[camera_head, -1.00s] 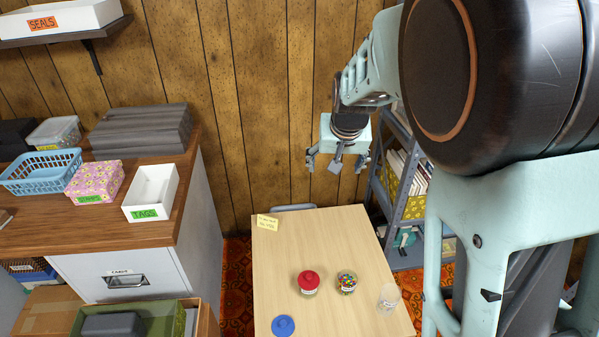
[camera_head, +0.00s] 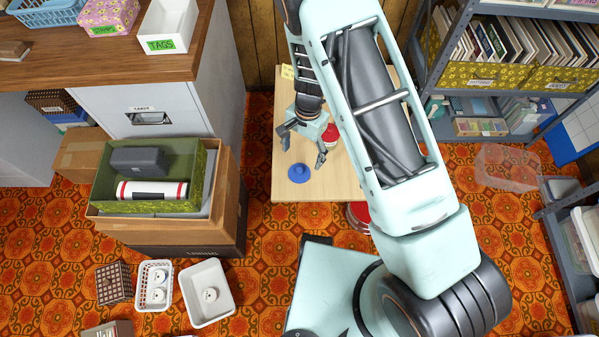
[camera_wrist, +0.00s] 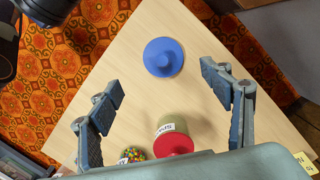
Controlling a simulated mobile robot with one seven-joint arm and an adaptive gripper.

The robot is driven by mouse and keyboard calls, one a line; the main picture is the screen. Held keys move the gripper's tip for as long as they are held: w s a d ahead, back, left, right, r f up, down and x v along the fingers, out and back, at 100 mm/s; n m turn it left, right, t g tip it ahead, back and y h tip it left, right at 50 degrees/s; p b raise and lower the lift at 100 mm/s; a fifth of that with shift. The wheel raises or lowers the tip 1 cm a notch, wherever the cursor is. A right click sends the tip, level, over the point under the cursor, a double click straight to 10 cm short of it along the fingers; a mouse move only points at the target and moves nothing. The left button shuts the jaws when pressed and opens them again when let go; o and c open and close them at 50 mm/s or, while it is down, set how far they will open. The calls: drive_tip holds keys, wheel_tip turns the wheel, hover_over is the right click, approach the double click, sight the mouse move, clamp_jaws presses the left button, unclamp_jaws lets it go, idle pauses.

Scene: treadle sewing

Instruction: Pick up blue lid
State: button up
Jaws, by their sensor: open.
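The blue lid (camera_head: 299,173) lies flat on the light wooden table (camera_head: 290,190), near its front left part. It is a round disc with a raised knob. In the wrist view the blue lid (camera_wrist: 164,57) shows whole, beyond and between the two fingers. My gripper (camera_head: 303,152) is open and empty above the table, close to the lid and apart from it. In the wrist view its fingers (camera_wrist: 163,93) are spread wide.
A jar with a red lid (camera_wrist: 173,143) and a jar of coloured beads (camera_wrist: 131,154) stand on the table near the lid. My arm hides part of the table in the head view. Stacked boxes (camera_head: 230,215) stand on the floor to the left.

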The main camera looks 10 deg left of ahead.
sight(299, 169)
drive_tip(key=f, duration=0.3)
drive_tip(key=f+b, duration=0.1)
drive_tip(key=f, duration=0.2)
drive_tip(key=f+b, duration=0.1)
drive_tip(key=f, duration=0.2)
drive_tip(key=shift+s+a, duration=0.35)
drive_tip(key=shift+s, duration=0.05)
drive_tip(key=c, duration=0.9)
